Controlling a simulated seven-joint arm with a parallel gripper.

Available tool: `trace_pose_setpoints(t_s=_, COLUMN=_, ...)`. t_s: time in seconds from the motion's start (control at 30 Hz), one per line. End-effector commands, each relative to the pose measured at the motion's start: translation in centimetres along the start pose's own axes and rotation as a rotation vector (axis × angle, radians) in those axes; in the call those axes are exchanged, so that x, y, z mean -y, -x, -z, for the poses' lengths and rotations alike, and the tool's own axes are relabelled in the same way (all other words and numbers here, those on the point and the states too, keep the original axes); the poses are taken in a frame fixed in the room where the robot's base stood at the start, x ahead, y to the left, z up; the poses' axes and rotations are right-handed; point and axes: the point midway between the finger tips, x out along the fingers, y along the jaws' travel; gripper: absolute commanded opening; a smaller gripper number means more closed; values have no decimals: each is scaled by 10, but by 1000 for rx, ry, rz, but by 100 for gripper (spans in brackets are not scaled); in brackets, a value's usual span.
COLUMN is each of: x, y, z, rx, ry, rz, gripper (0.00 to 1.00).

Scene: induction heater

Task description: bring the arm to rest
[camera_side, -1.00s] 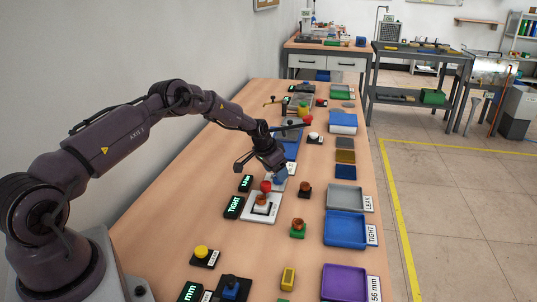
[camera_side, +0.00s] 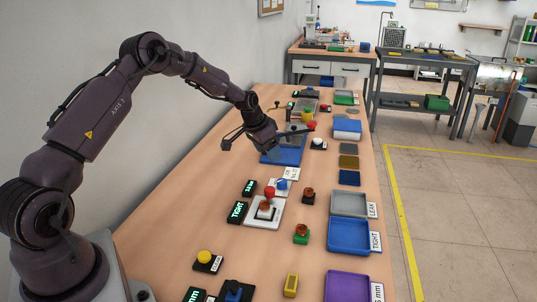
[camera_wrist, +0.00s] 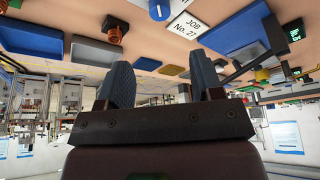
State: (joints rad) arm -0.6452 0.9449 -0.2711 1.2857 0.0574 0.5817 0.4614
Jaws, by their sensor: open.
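My arm is bent over the wooden table (camera_side: 180,235) in the side view, with its elbow high. My gripper (camera_side: 254,147) is open, apart from the small parts at the front, and appears to be above the table near the blue-based device (camera_side: 283,157). I cannot tell its exact height. The wrist view shows both dark fingers of my gripper (camera_wrist: 162,85) spread wide, with nothing between them.
A white plate (camera_side: 252,221) carries a red-topped fixture with a copper-coloured piece. Grey (camera_side: 348,204), blue (camera_side: 347,238) and purple (camera_side: 345,286) trays line the right edge. A dark bar (camera_side: 299,131) stands near my gripper. Bare tabletop lies to the left.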

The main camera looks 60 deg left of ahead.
Motion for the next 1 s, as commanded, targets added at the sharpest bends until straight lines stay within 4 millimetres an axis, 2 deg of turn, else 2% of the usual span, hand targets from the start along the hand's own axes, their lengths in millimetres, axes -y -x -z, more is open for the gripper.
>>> trace_pose_setpoints(t_s=0.1, x=-3, y=-2, z=-6, rx=25, ry=47, rz=-13, gripper=60)
trace_pose_setpoints(t_s=0.2, x=-16, y=-8, z=-32, rx=105, ry=97, rz=-44, gripper=60)
trace_pose_setpoints(t_s=0.27, x=-24, y=3, z=-45, rx=149, ry=124, rz=-48, gripper=60)
trace_pose_setpoints(t_s=0.47, x=-65, y=65, z=-66, rx=235, ry=148, rz=-26, gripper=60)
trace_pose_setpoints(t_s=0.67, x=-111, y=140, z=-91, rx=264, ry=150, rz=22, gripper=60)
trace_pose_setpoints(t_s=0.8, x=-142, y=190, z=-116, rx=254, ry=145, rz=51, gripper=60)
trace_pose_setpoints(t_s=1.0, x=-179, y=247, z=-159, rx=200, ry=131, rz=68, gripper=60)
